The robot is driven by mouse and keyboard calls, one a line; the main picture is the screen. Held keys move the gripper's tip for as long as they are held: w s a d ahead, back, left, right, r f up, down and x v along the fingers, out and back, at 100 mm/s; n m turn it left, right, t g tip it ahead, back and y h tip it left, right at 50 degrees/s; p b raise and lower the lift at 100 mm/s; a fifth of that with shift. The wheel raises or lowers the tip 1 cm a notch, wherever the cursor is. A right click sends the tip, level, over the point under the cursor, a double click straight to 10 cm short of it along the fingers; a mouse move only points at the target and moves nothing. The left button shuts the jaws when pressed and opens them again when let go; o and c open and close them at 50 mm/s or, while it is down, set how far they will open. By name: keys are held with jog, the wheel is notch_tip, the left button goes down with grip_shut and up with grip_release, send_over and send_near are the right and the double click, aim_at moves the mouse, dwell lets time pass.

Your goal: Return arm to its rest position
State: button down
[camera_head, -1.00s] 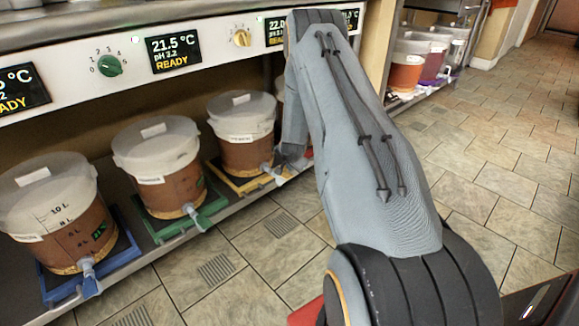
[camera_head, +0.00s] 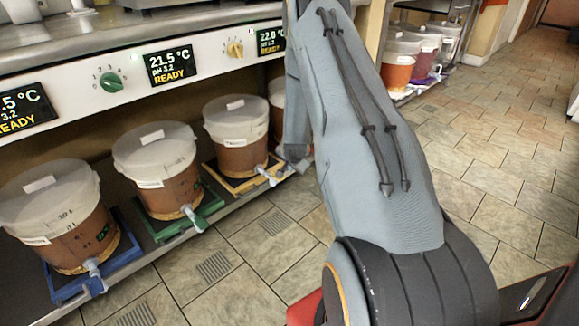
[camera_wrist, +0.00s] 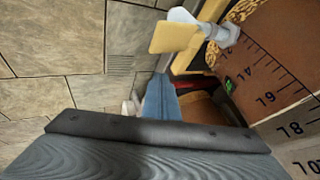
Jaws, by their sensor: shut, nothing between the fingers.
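My arm (camera_head: 365,130) rises across the middle of the head view, its elbow cut off at the top edge. The forearm (camera_head: 297,105) hangs down behind it, and its dark lower end (camera_head: 293,153) is close to the bucket on the yellow tray. I cannot make out gripper fingers in the head view; they are hidden or out of frame. In the wrist view, a grey surface with a dark bar (camera_wrist: 155,132), seemingly part of my arm, fills the bottom. No fingertips are clear there, and nothing held shows.
White-lidded buckets with taps stand on a low shelf: on blue (camera_head: 135,258), green (camera_head: 207,212) and yellow (camera_head: 225,183) trays. A marked bucket (camera_wrist: 278,60) is close in the wrist view. The counter panel (camera_head: 210,60) is above. Tiled floor (camera_head: 500,150) is clear to the right.

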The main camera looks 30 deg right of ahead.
jog(key=s+a+r+n+g+y, duration=0.1)
jog(key=s+a+r+n, duration=0.35)
jog(key=a, duration=0.75)
jog(key=s+a+r+n+g+y, duration=0.1)
jog(key=s+a+r+n+y, duration=0.1)
jog(key=a+r, duration=0.85)
jog(key=s+a+r+n+y, duration=0.1)
jog(key=s+a+r+n, duration=0.3)
jog(key=a, duration=1)
jog(key=s+a+r+n+g+y, duration=0.1)
jog(key=s+a+r+n, duration=0.25)
jog(key=s+a, duration=0.35)
jog(key=s+a+r+n+g, duration=0.2)
jog(key=s+a+r, duration=0.25)
jog(key=s, duration=0.55)
jog(key=s+a+r+n+g, duration=0.25)
jog(key=s+n, duration=0.25)
jog(key=s, duration=1)
jog(key=d+r+m+p, duration=0.3)
jog(key=d+r+p, duration=0.7)
jog(key=r+p, duration=0.3)
jog(key=d+r+m+h+p, duration=0.1)
jog(key=d+r+m+p, duration=0.2)
jog(key=d+r+p, duration=0.8)
jog(key=shift+s+d+r+m+t+h+p, duration=0.35)
jog(key=shift+r+p, duration=1.2)
jog(key=shift+p, duration=1.7)
jog(key=shift+a, duration=0.2)
